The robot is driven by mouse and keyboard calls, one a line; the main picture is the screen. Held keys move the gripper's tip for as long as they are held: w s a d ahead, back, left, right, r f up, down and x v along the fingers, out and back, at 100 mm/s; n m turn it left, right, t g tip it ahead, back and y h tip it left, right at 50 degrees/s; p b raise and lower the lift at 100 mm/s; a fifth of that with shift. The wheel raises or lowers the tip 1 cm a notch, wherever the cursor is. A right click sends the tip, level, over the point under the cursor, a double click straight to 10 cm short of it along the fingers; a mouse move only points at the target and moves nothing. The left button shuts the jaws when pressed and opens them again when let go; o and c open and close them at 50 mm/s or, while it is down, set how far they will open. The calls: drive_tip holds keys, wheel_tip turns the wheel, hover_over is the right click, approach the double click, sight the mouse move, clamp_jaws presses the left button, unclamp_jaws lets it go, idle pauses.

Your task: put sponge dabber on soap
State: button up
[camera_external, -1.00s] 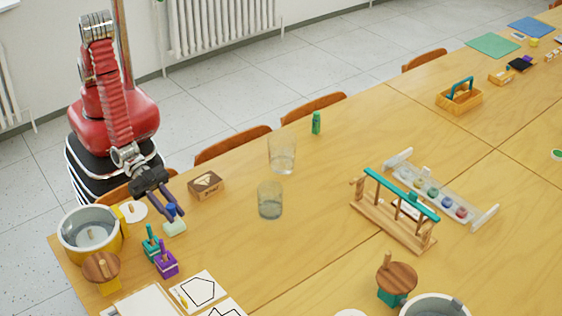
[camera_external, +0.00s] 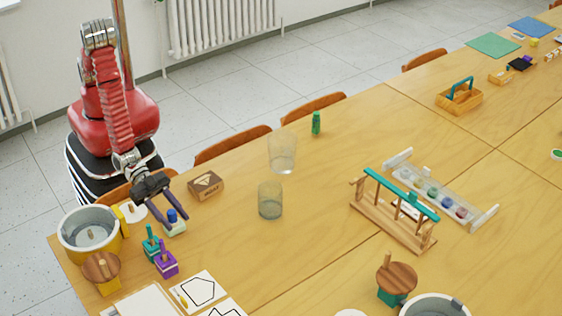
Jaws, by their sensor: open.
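The sponge dabber, which I take to be the small blue piece (camera_external: 172,215), sits at the upper edge of a pale green block, which I take to be the soap (camera_external: 177,229). The block lies on the table at the left. The blue piece appears to rest on it, but the exact contact is too small to tell. My gripper (camera_external: 172,225) points down, open, with one dark finger on each side of the blue piece. The fingers hide part of the block's edges.
Teal (camera_external: 151,244) and purple (camera_external: 166,260) handled blocks stand just below the gripper. A yellow-and-white pot (camera_external: 70,247) is left. A brown printed block (camera_external: 205,187) and two glasses (camera_external: 270,201) (camera_external: 282,154) stand to the right. A wooden rack (camera_external: 392,232) is farther right.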

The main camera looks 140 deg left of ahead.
drive_tip(key=shift+r, duration=0.15)
drive_tip(key=v, duration=1.2)
idle(0.5)
